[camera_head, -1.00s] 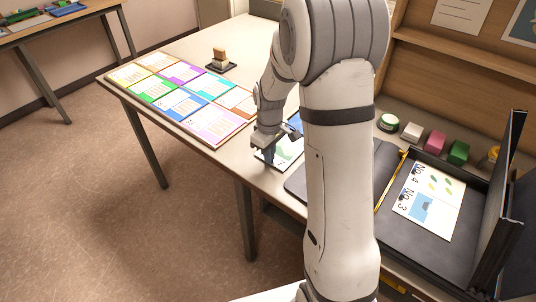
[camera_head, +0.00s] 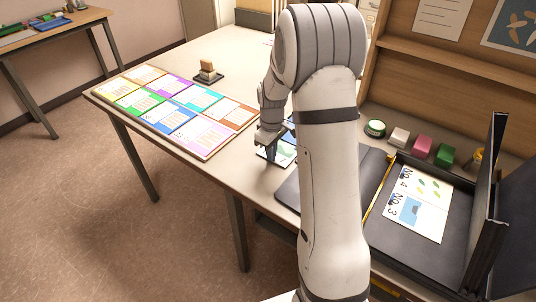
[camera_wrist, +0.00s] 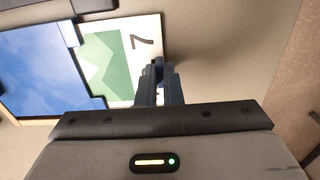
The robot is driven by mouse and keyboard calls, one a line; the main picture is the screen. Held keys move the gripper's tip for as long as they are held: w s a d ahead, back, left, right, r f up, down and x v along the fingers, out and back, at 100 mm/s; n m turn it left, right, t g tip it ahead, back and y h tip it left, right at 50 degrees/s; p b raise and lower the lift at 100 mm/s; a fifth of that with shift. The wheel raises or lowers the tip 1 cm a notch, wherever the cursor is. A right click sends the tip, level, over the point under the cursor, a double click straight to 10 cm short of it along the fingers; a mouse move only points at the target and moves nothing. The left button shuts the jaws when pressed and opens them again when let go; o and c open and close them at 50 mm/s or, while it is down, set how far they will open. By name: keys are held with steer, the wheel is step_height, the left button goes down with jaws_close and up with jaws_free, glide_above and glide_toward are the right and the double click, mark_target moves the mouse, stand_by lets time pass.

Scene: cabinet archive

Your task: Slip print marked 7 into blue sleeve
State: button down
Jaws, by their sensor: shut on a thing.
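The print marked 7 (camera_wrist: 128,62) is a white card with green mountain shapes and a black 7. It also shows in the head view (camera_head: 286,153), lying low over the table. My gripper (camera_wrist: 158,82) is shut on its edge near the 7; it also shows in the head view (camera_head: 270,152). The far part of the print meets the sleeve between these corner pieces. How deep it sits there I cannot tell. In the head view my arm hides most of the sleeve.
A board of coloured cards (camera_head: 222,140) lies left of my gripper, with a stamp on a dark tray (camera_head: 208,76) behind it. On the right is an open black box (camera_head: 405,240) holding a card page (camera_head: 418,205). Coloured blocks (camera_head: 422,146) line the back.

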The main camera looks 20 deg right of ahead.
steer(key=shift+w+d+p, duration=0.15)
steer(key=shift+w+d, duration=0.7)
steer(key=shift+d, duration=0.35)
steer(key=shift+w+d+p, duration=0.2)
steer(key=shift+w+d, duration=0.65)
steer(key=shift+d, duration=0.3)
steer(key=shift+w+d+p, duration=0.15)
steer(key=shift+w+d, duration=0.7)
steer(key=shift+d, duration=0.35)
steer(key=c, duration=1.5)
jaws_free()
steer(key=shift+f, duration=0.1)
step_height(320, 180, up, 7)
steer(key=p, duration=0.3)
steer(key=shift+p, duration=0.4)
step_height(320, 180, up, 8)
steer(key=b, duration=0.1)
glide_above(287, 144)
steer(key=shift+a, duration=0.1)
